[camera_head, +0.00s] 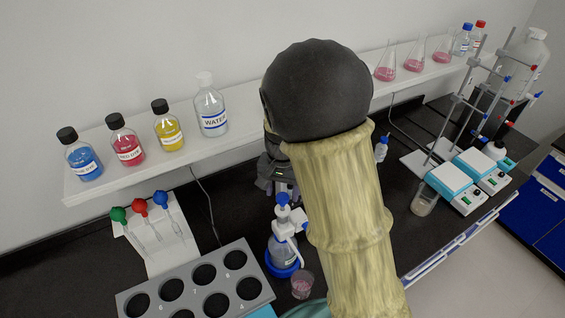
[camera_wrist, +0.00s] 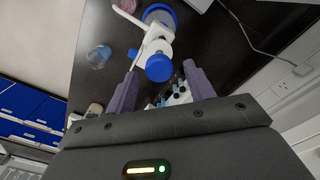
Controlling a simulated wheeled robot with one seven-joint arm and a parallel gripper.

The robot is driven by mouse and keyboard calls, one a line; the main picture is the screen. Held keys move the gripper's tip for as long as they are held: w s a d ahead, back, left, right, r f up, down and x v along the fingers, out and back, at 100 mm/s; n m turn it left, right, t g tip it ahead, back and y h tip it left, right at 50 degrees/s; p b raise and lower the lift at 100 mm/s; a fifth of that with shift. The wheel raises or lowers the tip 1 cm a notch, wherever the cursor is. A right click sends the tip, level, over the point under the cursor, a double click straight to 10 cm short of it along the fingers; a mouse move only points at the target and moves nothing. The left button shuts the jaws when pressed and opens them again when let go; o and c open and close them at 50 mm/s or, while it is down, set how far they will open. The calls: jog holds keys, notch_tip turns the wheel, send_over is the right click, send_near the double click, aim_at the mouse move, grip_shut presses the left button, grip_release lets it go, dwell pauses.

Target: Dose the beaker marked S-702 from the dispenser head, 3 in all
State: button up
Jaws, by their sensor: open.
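The dispenser (camera_head: 283,250) is a clear bottle in a blue base ring, with a white pump body and spout. Its blue head (camera_head: 282,198) shows in the wrist view (camera_wrist: 159,68) between my finger tips. My gripper (camera_head: 276,187) is open just above the head, one finger on each side; contact cannot be told. A small beaker with pink contents (camera_head: 302,285) stands at the right of the dispenser base, near the spout. A clear beaker also shows in the wrist view (camera_wrist: 97,58). No S-702 mark can be read. My arm hides part of the bench behind.
A grey rack with numbered holes (camera_head: 190,272) stands at the left front. Coloured bottles (camera_head: 126,147) and flasks line the white shelf (camera_head: 105,185).

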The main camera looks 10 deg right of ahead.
notch_tip(320, 180, up, 16)
jog(key=b, duration=0.3)
jog(key=shift+r, duration=0.15)
jog(key=shift+s+d+f+b, duration=0.1)
jog(key=shift+d+f+b, duration=0.05)
jog(key=shift+f+b, duration=0.15)
jog(key=c, duration=0.5)
jog(key=f, duration=0.1)
jog(key=d+f, duration=0.1)
jog(key=f+b, duration=0.1)
jog(key=shift+s+d, duration=0.15)
jog(key=shift+s, duration=0.1)
grip_shut()
jog(key=n+t+b, duration=0.1)
jog(key=n+b, duration=0.1)
jog(key=b, duration=0.1)
send_near(284, 196)
jog(key=s+d+f, duration=0.2)
jog(key=d+f, duration=0.2)
jog(key=d, duration=0.1)
jog(key=s+d+f+n+t+b, duration=0.1)
jog(key=s+d+f+n+b, duration=0.1)
jog(key=s+f, duration=0.7)
notch_tip(284, 196, down, 3)
jog(key=shift+d+r+t+b, duration=0.15)
jog(key=shift+d+t+b, duration=0.15)
jog(key=shift+d+b, duration=0.6)
